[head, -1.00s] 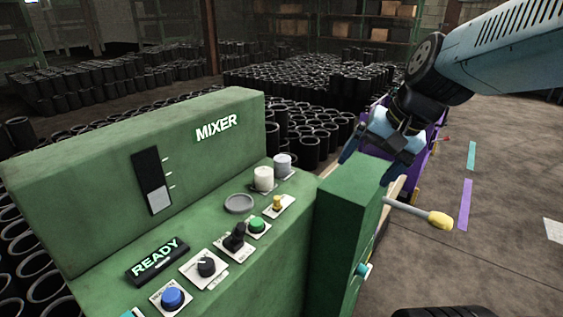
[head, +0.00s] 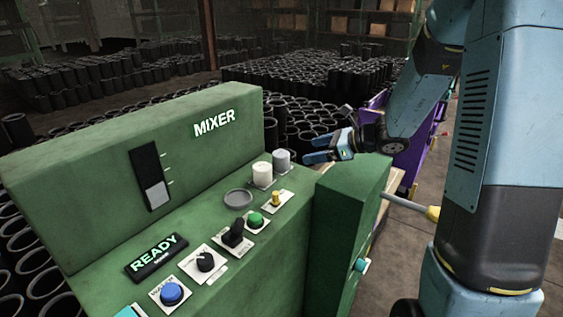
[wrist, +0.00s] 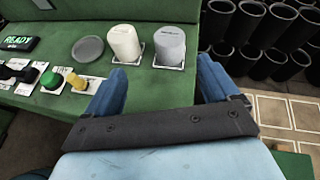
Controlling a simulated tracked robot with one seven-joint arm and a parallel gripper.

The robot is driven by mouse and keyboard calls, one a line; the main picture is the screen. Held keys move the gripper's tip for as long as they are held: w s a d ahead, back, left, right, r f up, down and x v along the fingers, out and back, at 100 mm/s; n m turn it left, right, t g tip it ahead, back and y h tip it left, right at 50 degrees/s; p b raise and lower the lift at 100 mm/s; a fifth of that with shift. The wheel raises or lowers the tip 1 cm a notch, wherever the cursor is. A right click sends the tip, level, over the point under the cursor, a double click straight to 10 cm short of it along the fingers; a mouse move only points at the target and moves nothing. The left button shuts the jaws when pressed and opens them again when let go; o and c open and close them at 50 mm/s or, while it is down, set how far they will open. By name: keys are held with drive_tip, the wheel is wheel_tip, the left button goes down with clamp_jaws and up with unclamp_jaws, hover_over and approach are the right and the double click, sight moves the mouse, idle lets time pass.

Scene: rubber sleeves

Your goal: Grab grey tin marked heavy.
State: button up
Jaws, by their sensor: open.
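A grey tin (head: 282,159) stands upright at the far right end of the green mixer's top, just right of a cream tin (head: 262,173). In the wrist view the grey tin (wrist: 170,47) stands on a small white label plate whose words I cannot read, with the cream tin (wrist: 124,43) to its left. My gripper (head: 313,150) is open and empty, just right of the grey tin in the head view. In the wrist view its blue fingers (wrist: 163,68) point towards the grey tin, which lies ahead between their directions, apart from both.
The green mixer (head: 60,175) carries a round grey disc (head: 238,199), a yellow knob (head: 276,199), a green button (head: 256,220), a black lever and a blue button. A tall green box (head: 350,205) rises below my wrist. Several black sleeves (head: 310,75) fill the floor behind.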

sight(278, 156)
drive_tip(key=shift+w+d+f+m+t, duration=0.25)
drive_tip(key=shift+w+f+m+t, duration=0.15)
drive_tip(key=shift+w+f+m, duration=0.4)
drive_tip(key=shift+w+a, duration=0.15)
drive_tip(key=shift+w, duration=0.15)
drive_tip(key=x, duration=0.8)
drive_tip(key=shift+s+a+x, duration=0.1)
drive_tip(key=shift+s+x, duration=0.05)
drive_tip(key=shift+x, duration=1.2)
drive_tip(key=shift+s+a+x, duration=0.15)
drive_tip(key=shift+s+x, duration=0.05)
drive_tip(key=shift+x, duration=1.1)
drive_tip(key=shift+r, duration=0.1)
drive_tip(key=c, duration=1.2)
drive_tip(key=shift+r, duration=0.15)
